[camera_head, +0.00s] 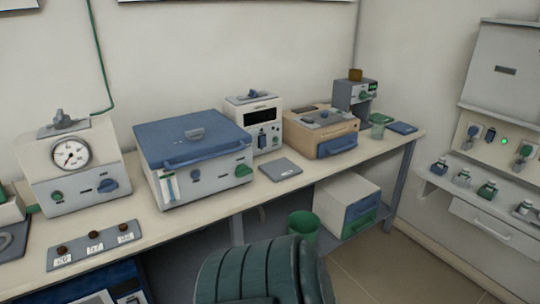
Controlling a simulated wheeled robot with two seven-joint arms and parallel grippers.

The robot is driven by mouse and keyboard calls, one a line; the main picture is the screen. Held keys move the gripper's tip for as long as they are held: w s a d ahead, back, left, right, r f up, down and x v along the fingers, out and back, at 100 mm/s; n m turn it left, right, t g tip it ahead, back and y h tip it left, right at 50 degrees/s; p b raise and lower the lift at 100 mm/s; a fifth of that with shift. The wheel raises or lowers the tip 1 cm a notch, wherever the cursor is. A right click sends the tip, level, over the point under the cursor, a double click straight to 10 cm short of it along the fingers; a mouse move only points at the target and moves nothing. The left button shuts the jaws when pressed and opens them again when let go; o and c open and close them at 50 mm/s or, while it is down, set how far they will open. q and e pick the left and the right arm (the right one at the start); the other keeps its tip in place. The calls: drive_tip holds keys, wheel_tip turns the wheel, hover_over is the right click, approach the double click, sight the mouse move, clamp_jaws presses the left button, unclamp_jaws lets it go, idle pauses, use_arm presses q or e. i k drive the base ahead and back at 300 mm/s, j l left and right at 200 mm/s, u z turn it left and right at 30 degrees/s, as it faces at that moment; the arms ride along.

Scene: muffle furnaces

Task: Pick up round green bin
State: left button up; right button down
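A round green bin (303,226) stands low under the workbench, to the right of its middle, behind a dark green padded chair (248,272). Its open rim and upper wall show; the chair hides its lower part. Neither of my grippers shows in the head view.
The workbench (185,213) carries a blue-lidded furnace (195,150), a gauge box (75,165) and several other devices. A white box with drawers (345,195) sits on the low shelf right of the bin. Open floor (400,265) lies at the lower right, before a wall cabinet (495,225).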

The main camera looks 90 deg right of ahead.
sight(306, 224)
drive_tip(key=z, duration=3.05)
drive_tip(key=u, duration=0.3)
drive_tip(key=i+l+u, duration=0.4)
drive_tip(key=u, duration=0.2)
drive_tip(key=i+l, duration=0.15)
drive_tip(key=l, duration=0.2)
drive_tip(key=i+l+u, duration=0.15)
drive_tip(key=l, duration=0.15)
drive_tip(key=i+l, duration=0.15)
drive_tip(key=l, duration=0.2)
drive_tip(key=i+l+u, duration=0.15)
drive_tip(key=l, duration=0.2)
drive_tip(key=i+l, duration=0.1)
drive_tip(key=l, duration=0.25)
drive_tip(key=i+l, duration=0.15)
drive_tip(key=l, duration=0.25)
drive_tip(key=i+l, duration=0.15)
drive_tip(key=l, duration=0.25)
drive_tip(key=i+l+u, duration=0.1)
drive_tip(key=l, duration=0.3)
